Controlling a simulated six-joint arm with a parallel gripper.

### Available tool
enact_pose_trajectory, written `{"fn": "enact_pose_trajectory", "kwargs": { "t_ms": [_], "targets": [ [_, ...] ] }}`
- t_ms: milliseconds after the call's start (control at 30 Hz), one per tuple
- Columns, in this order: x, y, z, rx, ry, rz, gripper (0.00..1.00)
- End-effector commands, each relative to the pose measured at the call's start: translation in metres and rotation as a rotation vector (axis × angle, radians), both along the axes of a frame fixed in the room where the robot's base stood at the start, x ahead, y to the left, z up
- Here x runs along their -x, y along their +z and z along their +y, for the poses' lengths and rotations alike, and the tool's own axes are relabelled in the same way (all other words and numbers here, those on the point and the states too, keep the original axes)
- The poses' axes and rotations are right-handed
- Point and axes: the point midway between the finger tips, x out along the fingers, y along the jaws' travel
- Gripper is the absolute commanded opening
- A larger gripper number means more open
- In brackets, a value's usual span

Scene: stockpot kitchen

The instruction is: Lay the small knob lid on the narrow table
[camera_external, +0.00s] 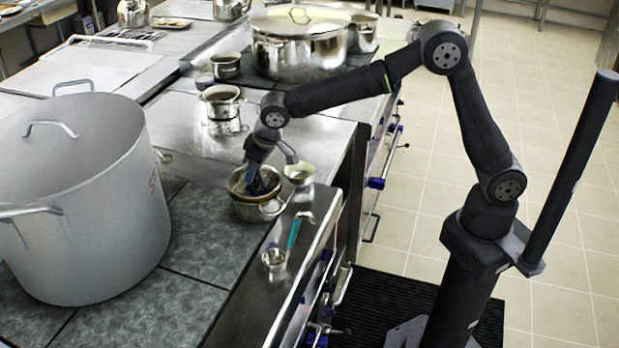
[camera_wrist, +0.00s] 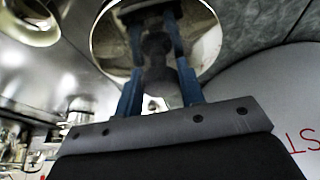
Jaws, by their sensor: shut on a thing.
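The small knob lid (camera_external: 237,184) is a shiny metal disc, at a small steel pot (camera_external: 258,211) on the near part of the stove top in the external view. My gripper (camera_external: 258,182) reaches down to it from above. In the wrist view the lid (camera_wrist: 207,38) lies in front of my gripper (camera_wrist: 153,28), whose blue fingers are closed on its dark knob. I cannot tell whether the lid touches the pot rim. The narrow table (camera_external: 250,312) appears to be the steel strip along the front edge.
A small bowl or ladle (camera_external: 299,173), a teal-handled utensil (camera_external: 294,232) and a small metal cup (camera_external: 273,259) are on or above the front strip. A huge stockpot (camera_external: 85,200) stands at left. A small pot (camera_external: 222,101) and a large lidded pot (camera_external: 300,50) stand behind.

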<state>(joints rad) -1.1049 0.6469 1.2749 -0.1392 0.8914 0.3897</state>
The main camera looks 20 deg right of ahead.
Motion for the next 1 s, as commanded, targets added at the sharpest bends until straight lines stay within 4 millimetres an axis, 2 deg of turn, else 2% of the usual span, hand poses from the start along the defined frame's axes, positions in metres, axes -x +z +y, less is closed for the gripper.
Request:
{"fn": "enact_pose_trajectory", "kwargs": {
  "t_ms": [600, 1000],
  "targets": [
    [0.0, 0.038, 0.001, -0.003, 0.0, -0.001, 0.21],
    [0.0, 0.042, 0.0, -0.001, 0.0, -0.001, 0.21]
  ]
}}
